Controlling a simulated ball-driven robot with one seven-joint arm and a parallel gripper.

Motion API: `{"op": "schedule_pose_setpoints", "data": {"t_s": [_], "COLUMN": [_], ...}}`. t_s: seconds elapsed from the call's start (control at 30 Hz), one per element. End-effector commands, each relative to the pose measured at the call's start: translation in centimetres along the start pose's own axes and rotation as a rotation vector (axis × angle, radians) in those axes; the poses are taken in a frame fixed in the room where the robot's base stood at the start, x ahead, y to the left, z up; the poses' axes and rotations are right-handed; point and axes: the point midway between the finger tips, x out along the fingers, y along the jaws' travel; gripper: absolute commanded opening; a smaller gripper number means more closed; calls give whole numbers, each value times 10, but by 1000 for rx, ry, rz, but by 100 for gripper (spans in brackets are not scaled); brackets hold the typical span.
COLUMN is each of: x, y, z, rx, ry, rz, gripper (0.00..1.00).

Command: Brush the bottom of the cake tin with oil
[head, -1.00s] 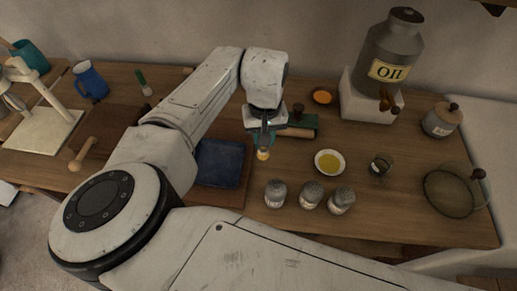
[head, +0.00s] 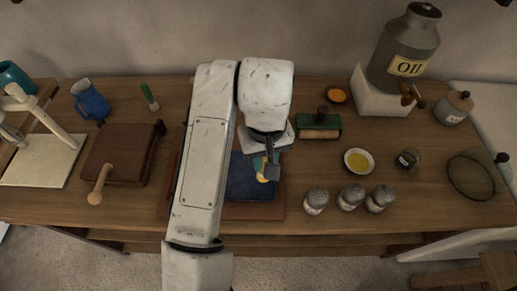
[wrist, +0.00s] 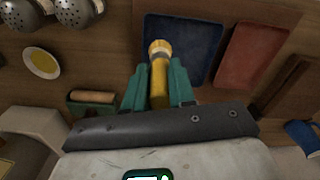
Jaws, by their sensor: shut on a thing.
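My gripper (head: 267,165) is shut on a brush (head: 263,179) with a yellow handle and pale tip; the brush also shows in the wrist view (wrist: 159,72). A dark blue rectangular tin (head: 246,188) lies flat on a brown board, partly hidden by my arm. The brush is above the tin's right part; I cannot tell whether the tip touches it. In the wrist view the blue tin (wrist: 190,35) lies beside a red rectangular one (wrist: 255,52). A white bowl of yellow oil (head: 359,161) stands to the right of the tin.
Several shakers (head: 350,198) stand front right, near a small glass jar (head: 407,158). A green roller tool (head: 320,125) lies behind. The oil canister (head: 405,50) stands on a white block at back right.

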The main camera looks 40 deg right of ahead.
Motion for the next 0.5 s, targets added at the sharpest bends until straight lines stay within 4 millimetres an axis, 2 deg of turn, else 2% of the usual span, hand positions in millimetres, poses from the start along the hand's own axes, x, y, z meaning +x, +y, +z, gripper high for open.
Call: {"op": "schedule_pose_setpoints", "data": {"t_s": [0.23,0.5], "x": [2,24], "y": [-1,-1], "z": [6,5], "rx": [-11,-11], "ry": [-1,-1], "rz": [0,0], "gripper": [0,0]}}
